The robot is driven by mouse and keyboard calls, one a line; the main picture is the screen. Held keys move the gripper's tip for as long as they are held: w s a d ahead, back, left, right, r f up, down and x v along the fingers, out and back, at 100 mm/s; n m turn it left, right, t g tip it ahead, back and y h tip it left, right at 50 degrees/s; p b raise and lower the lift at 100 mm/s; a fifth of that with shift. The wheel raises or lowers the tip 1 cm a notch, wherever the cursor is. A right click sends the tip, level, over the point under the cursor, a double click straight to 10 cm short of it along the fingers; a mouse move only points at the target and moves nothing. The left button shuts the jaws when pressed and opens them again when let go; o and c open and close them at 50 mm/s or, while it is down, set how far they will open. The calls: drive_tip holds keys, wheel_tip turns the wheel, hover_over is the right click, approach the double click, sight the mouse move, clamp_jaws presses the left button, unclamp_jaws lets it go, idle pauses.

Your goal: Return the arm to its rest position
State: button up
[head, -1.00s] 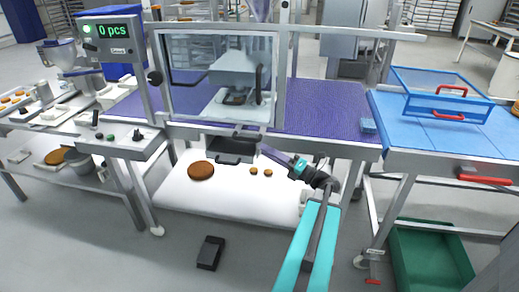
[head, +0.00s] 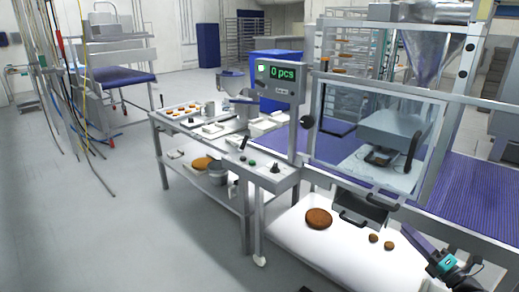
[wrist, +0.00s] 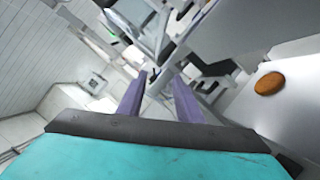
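My gripper (head: 408,237) is at the lower right of the head view, its purple fingers pointing up and left beside the front of the machine. In the wrist view my gripper (wrist: 159,88) shows two purple fingers standing apart with nothing between them. Most of my arm is outside the head view.
The guarded machine (head: 372,187) has a purple belt (head: 470,185) and a "0 pcs" display (head: 276,72). A white surface (head: 290,235) below holds a large brown round (head: 319,218) and two small ones (head: 380,241). Hoses (head: 75,80) hang left; the left floor (head: 90,220) is open.

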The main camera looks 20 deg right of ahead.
drive_tip(key=w+a+f+n+g+y, duration=0.2)
drive_tip(key=w+a+f+y, duration=0.25)
drive_tip(key=w+a, duration=0.55)
drive_tip(key=w+a+f+n+g+y, duration=0.2)
drive_tip(key=w+a+f+y, duration=0.4)
drive_tip(key=a, duration=0.9)
drive_tip(key=a+f+n+g, duration=0.25)
drive_tip(key=a+f, duration=0.25)
drive_tip(key=a, duration=0.4)
drive_tip(key=s+a+f+n+g, duration=0.1)
drive_tip(key=a+f+n+g, duration=0.1)
drive_tip(key=a+f+g, duration=0.45)
drive_tip(key=a+f+n+g, duration=0.1)
drive_tip(key=a+f+n, duration=0.15)
drive_tip(key=a, duration=0.75)
drive_tip(key=s+a+f+n+g+h, duration=0.2)
drive_tip(key=s+a+f+n+g, duration=0.3)
drive_tip(key=s+a+f+n, duration=0.35)
drive_tip(key=s+a+f+n+g+h, duration=0.3)
drive_tip(key=s+a+f+n+g, duration=0.25)
drive_tip(key=s+f, duration=0.45)
drive_tip(key=s+d+f+n+g+h, duration=0.1)
drive_tip(key=s+d+f+n+h, duration=0.25)
drive_tip(key=s+n, duration=0.35)
drive_tip(key=s+d+f+n+h, duration=0.1)
drive_tip(key=d+n+h, duration=0.3)
drive_tip(key=d+n, duration=0.6)
drive_tip(key=shift+s+d+f+n+h, duration=0.35)
drive_tip(key=shift+f+n, duration=0.55)
drive_tip(key=shift+n, duration=1.2)
